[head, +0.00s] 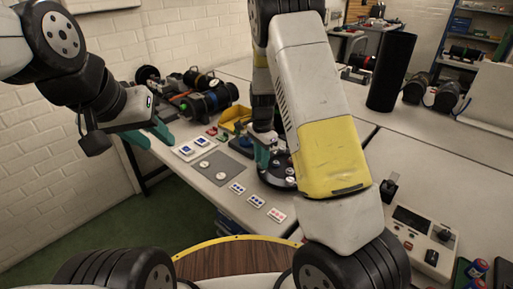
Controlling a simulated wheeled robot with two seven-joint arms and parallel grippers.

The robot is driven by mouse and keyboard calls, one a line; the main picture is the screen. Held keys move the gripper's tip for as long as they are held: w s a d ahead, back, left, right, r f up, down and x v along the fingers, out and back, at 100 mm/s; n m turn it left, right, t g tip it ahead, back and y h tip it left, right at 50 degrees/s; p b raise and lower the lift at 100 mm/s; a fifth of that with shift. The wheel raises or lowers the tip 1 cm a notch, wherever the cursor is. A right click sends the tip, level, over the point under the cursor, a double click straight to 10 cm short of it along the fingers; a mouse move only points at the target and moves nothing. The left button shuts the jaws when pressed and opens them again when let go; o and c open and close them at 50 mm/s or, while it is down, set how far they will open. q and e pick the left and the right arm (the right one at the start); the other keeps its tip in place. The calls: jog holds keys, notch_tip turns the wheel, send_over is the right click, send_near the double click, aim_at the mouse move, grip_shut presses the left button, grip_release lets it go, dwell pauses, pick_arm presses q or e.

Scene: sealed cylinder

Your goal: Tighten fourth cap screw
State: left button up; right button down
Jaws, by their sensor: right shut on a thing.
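The dark round sealed cylinder (279,179) sits on the workbench near the middle of the head view, with small light round screw heads on its top. My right gripper (264,163) points down with teal fingers at its left rim. It is shut on a small part that looks like a cap screw, though the fingers and my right arm hide nearly all of it. How deep that screw sits cannot be seen. My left gripper (146,136) hangs at the left, away from the cylinder, with its teal fingers apart and empty.
A grey mat (213,168) with small round parts lies left of the cylinder, with cards (237,188) in front. A yellow bin (236,118) and dark cylindrical equipment (205,100) stand behind. A control box (417,238) is at right. A tall black cylinder (391,72) stands further back.

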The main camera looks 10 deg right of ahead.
jog(key=shift+w+r, duration=0.15)
jog(key=c, duration=1.2)
grip_release()
jog(key=shift+o, duration=0.2)
notch_tip(320, 180, up, 7)
jog(key=shift+f, duration=0.1)
jog(key=shift+r, duration=0.45)
